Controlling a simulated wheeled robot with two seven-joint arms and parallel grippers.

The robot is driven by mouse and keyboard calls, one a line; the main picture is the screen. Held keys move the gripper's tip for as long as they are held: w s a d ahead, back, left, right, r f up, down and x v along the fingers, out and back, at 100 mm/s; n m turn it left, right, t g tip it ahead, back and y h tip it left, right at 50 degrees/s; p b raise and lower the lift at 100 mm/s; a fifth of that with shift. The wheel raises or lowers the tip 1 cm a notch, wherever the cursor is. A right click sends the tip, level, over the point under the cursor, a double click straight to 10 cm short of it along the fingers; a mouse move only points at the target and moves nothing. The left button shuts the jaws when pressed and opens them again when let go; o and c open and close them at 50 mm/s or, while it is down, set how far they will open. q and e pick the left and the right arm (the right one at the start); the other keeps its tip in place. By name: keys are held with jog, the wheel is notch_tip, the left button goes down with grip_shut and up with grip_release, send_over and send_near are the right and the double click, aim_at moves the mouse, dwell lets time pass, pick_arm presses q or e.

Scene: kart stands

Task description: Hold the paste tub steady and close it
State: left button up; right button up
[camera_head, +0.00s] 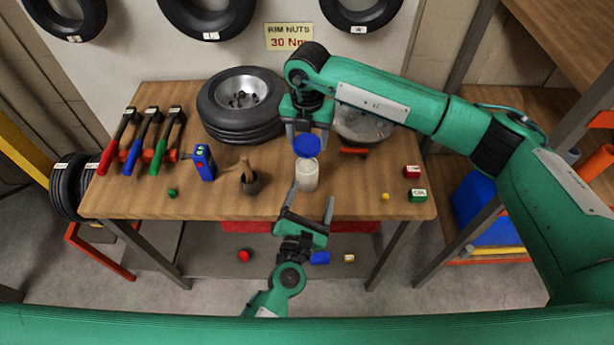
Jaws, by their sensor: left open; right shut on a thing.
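The paste tub (308,177) is a small white cylinder standing upright on the wooden table. A blue lid (306,146) is right above the tub's mouth; I cannot tell whether it touches the rim. My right gripper (307,139) comes down from above and is shut on the blue lid. My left gripper (312,196) is open, just in front of the tub, its fingers pointing towards it. The left finger reaches near the tub's left side, and the right finger is apart from it.
On the table (360,205) a wheel (240,100) lies behind left, and a grey round dish (362,125) sits behind right. A small dark pot (250,183) stands left of the tub. A blue device (203,163), several coloured-handled tools and small blocks (417,196) lie farther out.

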pick_arm(q)
jog(key=f+n+y, duration=0.1)
jog(key=n, duration=0.1)
jog(key=f+n+y, duration=0.1)
jog(key=n+y, duration=0.1)
jog(key=n, duration=0.1)
jog(key=w+a+f+n+y, duration=0.1)
jog(key=n+y, duration=0.1)
jog(key=n, duration=0.1)
jog(key=shift+f, duration=0.35)
jog(key=shift+w, duration=0.1)
jog(key=w, duration=1.2)
jog(key=c, duration=1.5)
jog(key=shift+o, duration=0.2)
pick_arm(e)
send_over(307, 166)
jog(key=shift+s+f, duration=0.1)
jog(key=shift+f, duration=2.4)
